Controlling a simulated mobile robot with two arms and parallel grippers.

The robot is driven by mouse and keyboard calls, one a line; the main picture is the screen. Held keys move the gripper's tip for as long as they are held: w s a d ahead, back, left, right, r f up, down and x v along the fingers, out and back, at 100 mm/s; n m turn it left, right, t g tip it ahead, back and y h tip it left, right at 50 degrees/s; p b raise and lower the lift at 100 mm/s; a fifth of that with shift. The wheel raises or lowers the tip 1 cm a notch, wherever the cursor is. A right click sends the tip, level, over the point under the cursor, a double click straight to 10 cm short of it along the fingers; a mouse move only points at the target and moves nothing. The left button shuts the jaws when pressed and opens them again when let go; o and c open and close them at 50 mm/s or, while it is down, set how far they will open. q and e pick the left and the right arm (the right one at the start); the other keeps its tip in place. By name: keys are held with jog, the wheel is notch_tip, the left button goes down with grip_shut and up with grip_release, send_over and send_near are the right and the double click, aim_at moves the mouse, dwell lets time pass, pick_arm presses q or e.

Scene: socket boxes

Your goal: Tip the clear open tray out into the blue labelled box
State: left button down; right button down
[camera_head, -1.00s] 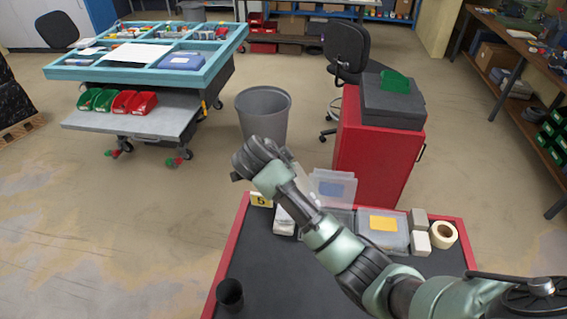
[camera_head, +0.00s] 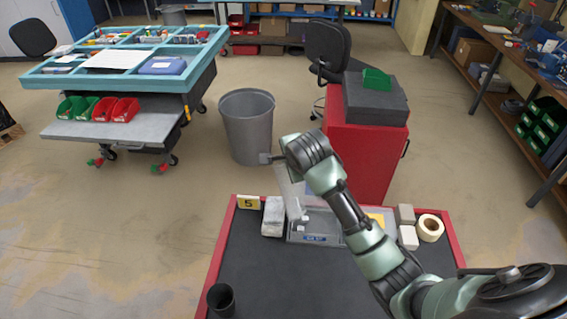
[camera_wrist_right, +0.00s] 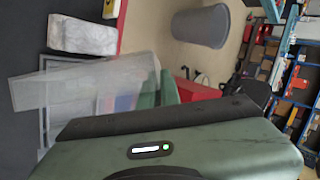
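My right gripper (camera_head: 283,161) holds the clear open tray (camera_head: 289,185) in the air; the fingertips are hidden. The tray hangs steeply tilted above the blue labelled box (camera_head: 333,239), a clear grey box with a blue label on its front. Small whitish pieces show below the tray at the box's left side. In the right wrist view the tray (camera_wrist_right: 85,85) slants across in front of the gripper body, with the box partly hidden behind it. My left gripper is not in view.
Left of the box are a white packet (camera_head: 273,217) and a yellow "5" sign (camera_head: 249,202). To its right are a yellow-labelled box mostly behind my arm, pale blocks (camera_head: 407,236) and a tape roll (camera_head: 430,228). A black cup (camera_head: 221,300) stands front left; the mat's middle is clear.

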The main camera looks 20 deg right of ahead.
jog(key=s+d+f+m+t+y+b, duration=0.2)
jog(key=s+d+m+t+y+b, duration=0.1)
jog(key=d, duration=0.4)
jog(key=s+d+f+m+t+y+b, duration=0.2)
jog(key=s+d+m+t+y+b, duration=0.1)
jog(key=d+y+b, duration=0.3)
jog(key=shift+d+f+t+b, duration=0.25)
jog(key=shift+d+t+b, duration=0.25)
jog(key=shift+d, duration=0.3)
dwell(1.9)
jog(key=shift+s, duration=0.1)
jog(key=shift+r, duration=0.1)
dwell(0.8)
